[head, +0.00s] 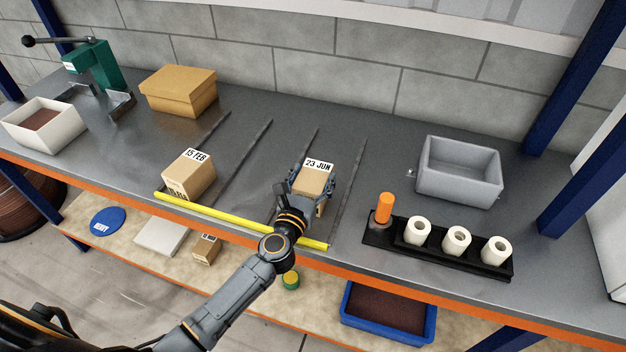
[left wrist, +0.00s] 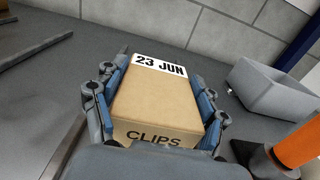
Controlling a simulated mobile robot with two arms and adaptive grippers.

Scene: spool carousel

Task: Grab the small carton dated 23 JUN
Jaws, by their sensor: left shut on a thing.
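The small carton dated 23 JUN (head: 314,182) is on the grey bench, in the lane between two dark rails. My left gripper (head: 312,186) is around it, with one finger on each side. In the left wrist view the carton (left wrist: 158,100) fills the middle, with its white 23 JUN label at the far top edge and CLIPS printed on the near face. The left gripper (left wrist: 156,108) is shut on its sides there. A second carton dated 15 FEB (head: 188,176) sits in the lane to the left. My right gripper is not in view.
A yellow bar (head: 240,220) runs along the bench's front edge before the cartons. A black rack (head: 440,247) with white spools and an orange cylinder (head: 384,202) stands right, with a grey bin (head: 458,170) behind. A brown box (head: 179,91) is back left.

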